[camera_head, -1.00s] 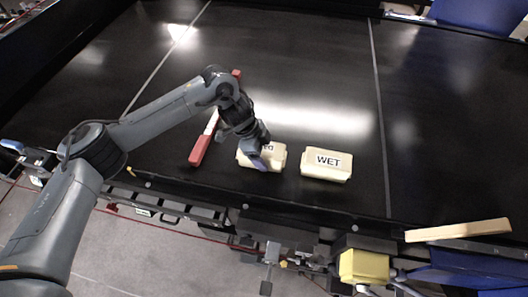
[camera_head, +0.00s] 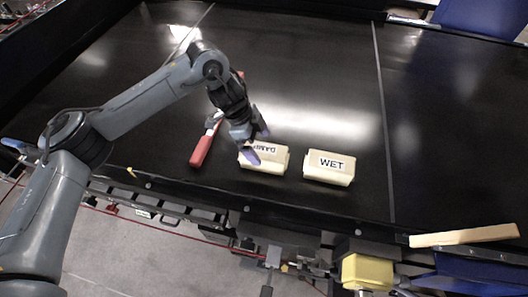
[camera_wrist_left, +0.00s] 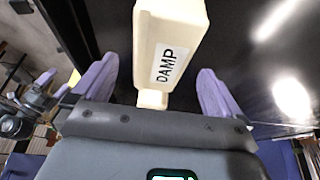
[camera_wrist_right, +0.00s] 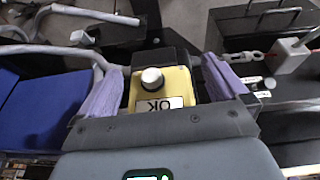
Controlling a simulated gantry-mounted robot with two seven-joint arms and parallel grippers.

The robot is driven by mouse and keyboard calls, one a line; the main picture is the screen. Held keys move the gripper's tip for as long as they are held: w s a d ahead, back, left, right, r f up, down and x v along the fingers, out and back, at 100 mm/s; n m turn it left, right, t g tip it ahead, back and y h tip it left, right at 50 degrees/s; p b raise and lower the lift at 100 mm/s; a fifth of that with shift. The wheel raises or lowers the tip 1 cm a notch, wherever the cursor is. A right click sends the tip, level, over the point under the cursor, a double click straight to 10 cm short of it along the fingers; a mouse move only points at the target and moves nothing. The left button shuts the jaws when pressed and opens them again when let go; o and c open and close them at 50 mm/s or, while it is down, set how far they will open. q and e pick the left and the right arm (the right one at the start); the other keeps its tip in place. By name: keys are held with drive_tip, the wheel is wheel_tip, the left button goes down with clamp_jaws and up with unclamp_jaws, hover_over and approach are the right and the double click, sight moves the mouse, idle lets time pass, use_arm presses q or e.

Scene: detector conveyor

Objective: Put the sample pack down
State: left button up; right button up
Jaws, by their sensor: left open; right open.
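The sample pack, a cream box labelled DAMP (camera_head: 264,161), lies on the black conveyor, left of a similar pack labelled WET (camera_head: 329,168). My left gripper (camera_head: 257,144) is open just above and behind the DAMP pack, with its purple fingers apart. In the left wrist view, the DAMP pack (camera_wrist_left: 169,45) shows beyond and between the open fingers of the left gripper (camera_wrist_left: 157,68), and nothing is clamped. My right gripper (camera_wrist_right: 163,66) shows in the right wrist view, open, with a yellow box (camera_wrist_right: 177,88) marked OK beyond its fingers.
A red-handled tool (camera_head: 201,151) lies on the conveyor left of the DAMP pack, partly hidden by my left arm. The yellow box (camera_head: 367,271) stands off the front edge. A pale wooden bar (camera_head: 464,236) is at the lower right. The conveyor behind the packs is clear.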

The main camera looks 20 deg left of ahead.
use_arm(q)
drive_tip(key=v, duration=0.6)
idle(0.4)
